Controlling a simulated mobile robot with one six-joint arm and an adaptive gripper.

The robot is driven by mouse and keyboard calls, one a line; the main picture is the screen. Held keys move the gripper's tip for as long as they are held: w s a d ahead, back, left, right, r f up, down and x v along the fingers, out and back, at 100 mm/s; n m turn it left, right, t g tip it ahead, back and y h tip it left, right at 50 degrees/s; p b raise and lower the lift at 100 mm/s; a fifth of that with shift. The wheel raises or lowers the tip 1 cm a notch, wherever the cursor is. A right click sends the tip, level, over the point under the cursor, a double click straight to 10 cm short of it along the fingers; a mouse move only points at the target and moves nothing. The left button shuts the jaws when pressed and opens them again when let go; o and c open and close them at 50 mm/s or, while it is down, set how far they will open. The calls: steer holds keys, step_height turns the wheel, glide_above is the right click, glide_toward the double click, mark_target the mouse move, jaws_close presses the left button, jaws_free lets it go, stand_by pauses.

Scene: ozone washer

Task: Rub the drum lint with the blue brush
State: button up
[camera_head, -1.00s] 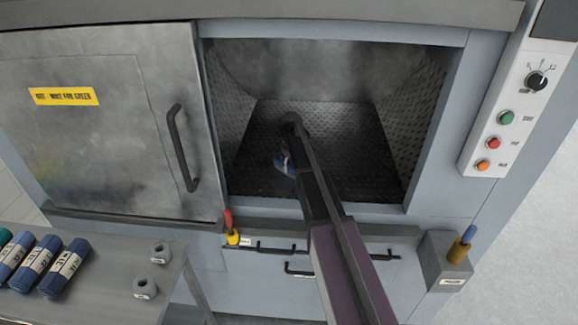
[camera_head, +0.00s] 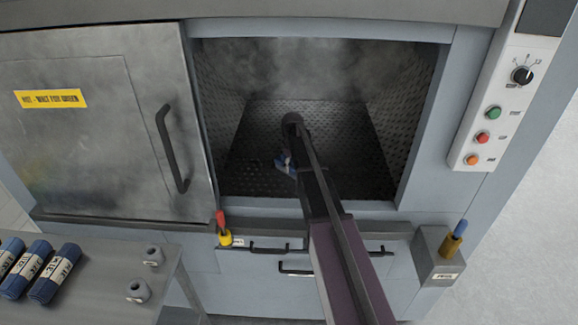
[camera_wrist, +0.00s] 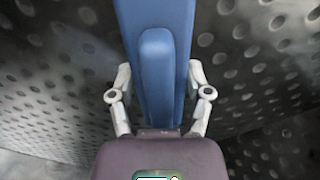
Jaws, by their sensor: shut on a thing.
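My gripper (camera_wrist: 158,82) is inside the open drum (camera_head: 300,180), its two fingers shut on the sides of a blue brush (camera_wrist: 166,25). The brush points away from my wrist, and its far end runs out of the top of the wrist view. A small blue and white patch (camera_head: 285,163) beside my wrist in the head view looks like part of it. The drum has dark, perforated metal walls. Grey hazy smudges (camera_head: 300,65) cover its back wall; I cannot tell whether they are lint. Contact between bristles and drum is hidden.
The sliding door (camera_head: 90,130) with its handle (camera_head: 172,148) is left of the opening. A red-topped tool (camera_head: 221,222) and a blue-topped tool (camera_head: 459,228) stand below it. A side table (camera_head: 110,265) holds blue rolls (camera_head: 54,273) and two small grey pieces. A control panel (camera_head: 500,110) is at right.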

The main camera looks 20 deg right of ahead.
steer(key=shift+d, duration=0.2)
steer(key=shift+s+d, duration=0.3)
steer(key=shift+d, duration=0.55)
steer(key=shift+s+d, duration=0.25)
steer(key=shift+d, duration=0.55)
steer(key=shift+s+d+f, duration=0.1)
steer(key=shift+s+d, duration=0.25)
steer(key=shift+d, duration=0.55)
steer(key=shift+s+d, duration=0.3)
steer(key=shift+d, duration=0.6)
steer(key=shift+d, duration=0.1)
steer(key=shift+s+d, duration=0.25)
steer(key=shift+d, duration=0.6)
steer(key=shift+s+d, duration=0.25)
steer(key=shift+d, duration=0.6)
steer(key=shift+d, duration=0.1)
steer(key=shift+s+d, duration=0.35)
steer(key=shift+d, duration=0.5)
steer(key=shift+s+d, duration=0.3)
steer(key=shift+d, duration=0.5)
